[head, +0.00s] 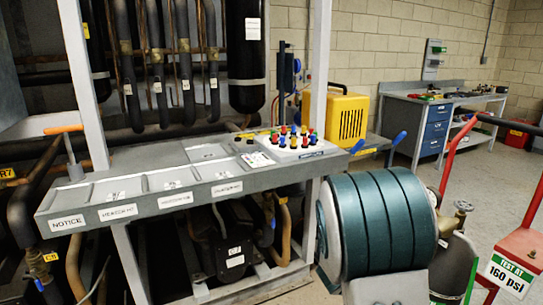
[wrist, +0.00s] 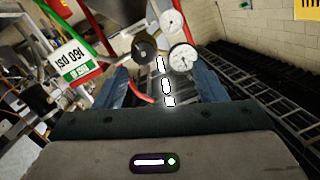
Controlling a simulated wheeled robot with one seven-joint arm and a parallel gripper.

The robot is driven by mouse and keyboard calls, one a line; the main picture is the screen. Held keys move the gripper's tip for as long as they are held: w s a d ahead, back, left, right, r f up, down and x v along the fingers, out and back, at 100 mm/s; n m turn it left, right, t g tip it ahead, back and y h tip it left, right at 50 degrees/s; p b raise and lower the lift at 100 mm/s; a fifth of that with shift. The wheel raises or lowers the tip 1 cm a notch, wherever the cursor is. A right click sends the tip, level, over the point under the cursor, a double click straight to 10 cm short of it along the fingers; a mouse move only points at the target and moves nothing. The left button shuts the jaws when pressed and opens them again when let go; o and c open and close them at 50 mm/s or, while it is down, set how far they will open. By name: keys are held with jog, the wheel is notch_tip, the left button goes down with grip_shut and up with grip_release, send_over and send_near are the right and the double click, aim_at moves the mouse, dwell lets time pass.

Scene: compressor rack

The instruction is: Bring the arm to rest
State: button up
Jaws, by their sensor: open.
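My gripper (head: 380,141) is in the right middle of the head view, with two blue fingers spread apart above my teal, ribbed arm part. The fingers point away from the head camera, right of the grey rack shelf (head: 190,184). In the wrist view my gripper (wrist: 164,72) shows its two blue fingers wide apart, with nothing held between them. My arm is raised and bent in front of me. Much of the arm is outside the head view or hidden.
A yellow case (head: 340,117) is behind. The floor towards the workbench (head: 437,112) looks clear.

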jog(key=s+a+r+n+t+y+p, duration=0.1)
jog(key=s+a+r+n+y+p, duration=0.1)
jog(key=a+r+n+y+p, duration=0.45)
jog(key=s+a+r+n+y+p, duration=0.1)
jog(key=a+r+n+y+p, duration=0.15)
jog(key=a+y, duration=0.7)
jog(key=s+a+r+n+g+p, duration=0.1)
jog(key=s+r+n+g+p, duration=0.1)
jog(key=s, duration=0.8)
jog(key=s+a+r+n+g+h+p, duration=0.1)
jog(key=s+a+r+n+g+p, duration=0.1)
jog(key=s, duration=0.7)
notch_tip(320, 180, up, 2)
jog(key=n+g+p, duration=0.1)
jog(key=n+g, duration=0.1)
jog(key=shift+s+n+g+h, duration=0.3)
jog(key=shift+s+n, duration=0.1)
jog(key=shift+a, duration=0.15)
